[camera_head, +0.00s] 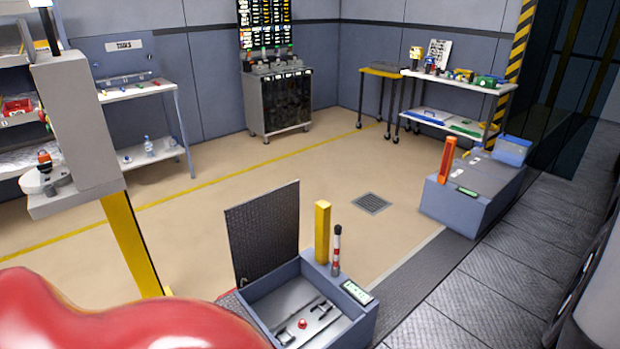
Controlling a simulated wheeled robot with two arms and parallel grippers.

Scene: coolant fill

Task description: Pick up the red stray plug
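A small red piece (303,323) shows inside an open grey box (362,325) at the bottom middle. It is too small to tell whether it is the red stray plug, or whether it is loose or fixed. The box has dark fittings inside, and its dark lid (264,232) stands up at the back left. No other clear plug shows. Neither of my grippers is in view.
A large glossy red shape (110,315) covers the lower left; I cannot tell what it is. A yellow post (322,232) and a red-white post (336,250) stand by the box. A grey cabinet (455,212) is right. The tan floor (260,170) is mostly clear.

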